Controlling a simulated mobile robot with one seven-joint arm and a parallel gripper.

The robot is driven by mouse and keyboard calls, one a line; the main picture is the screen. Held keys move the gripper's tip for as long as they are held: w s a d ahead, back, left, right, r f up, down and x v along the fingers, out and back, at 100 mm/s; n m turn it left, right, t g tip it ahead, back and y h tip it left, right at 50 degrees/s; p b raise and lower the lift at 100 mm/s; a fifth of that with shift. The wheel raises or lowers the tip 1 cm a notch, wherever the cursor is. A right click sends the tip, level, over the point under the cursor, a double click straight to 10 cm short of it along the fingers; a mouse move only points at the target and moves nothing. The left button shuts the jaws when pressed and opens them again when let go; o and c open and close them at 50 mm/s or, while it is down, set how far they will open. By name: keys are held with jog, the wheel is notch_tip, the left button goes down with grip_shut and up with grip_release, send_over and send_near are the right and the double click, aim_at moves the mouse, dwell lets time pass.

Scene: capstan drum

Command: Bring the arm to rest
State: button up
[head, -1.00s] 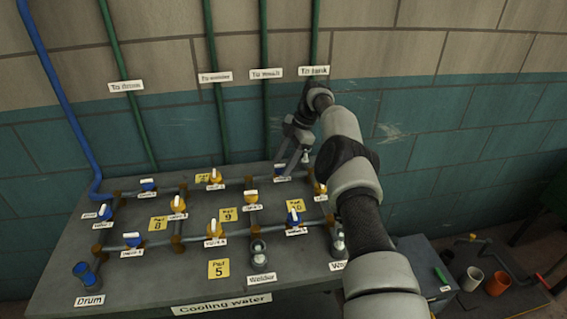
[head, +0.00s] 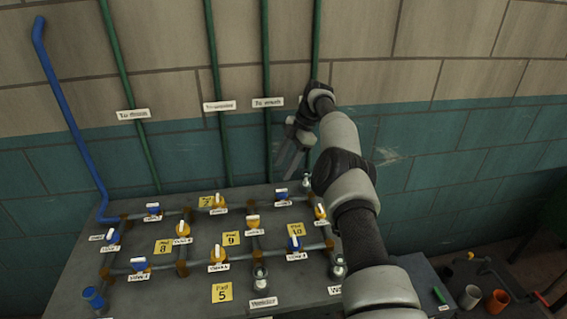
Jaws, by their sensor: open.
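My gripper (head: 291,160) is in the head view, right of centre, above the back right part of the valve table (head: 60,270). Its fingers point down and are apart, with nothing between them. It is clear of the blue-handled valve (head: 281,196) below it. My arm reaches up from the lower right of the picture.
A pipe grid with several blue valves (head: 138,265) and yellow valves (head: 218,256) covers the table. Green pipes (head: 266,60) and a blue pipe (head: 70,120) run up the wall behind. A white cup (head: 470,297) and an orange cup (head: 497,302) stand at lower right.

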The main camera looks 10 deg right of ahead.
jog(key=s+a+r+m+h, duration=0.1)
jog(key=a+r, duration=0.2)
jog(key=r, duration=0.4)
jog(key=s+a+r+m+h, duration=0.1)
jog(key=s+a+r+m, duration=0.1)
jog(key=r, duration=0.6)
jog(key=s+a+r+m+t+h, duration=0.15)
jog(key=s+r+m, duration=0.35)
jog(key=s+r, duration=0.65)
jog(key=s+d+r+m+t+h, duration=0.1)
jog(key=s+d+m, duration=0.15)
jog(key=s, duration=0.55)
jog(key=s+d+r+m+t, duration=0.15)
jog(key=s+m, duration=0.25)
jog(key=s, duration=0.4)
jog(key=s+f+m, duration=0.3)
jog(key=s, duration=0.4)
jog(key=s+d+f+m+t, duration=0.1)
jog(key=s+f+m, duration=0.2)
jog(key=s, duration=0.4)
jog(key=shift+s+d+f+t, duration=0.3)
jog(key=shift+f, duration=0.4)
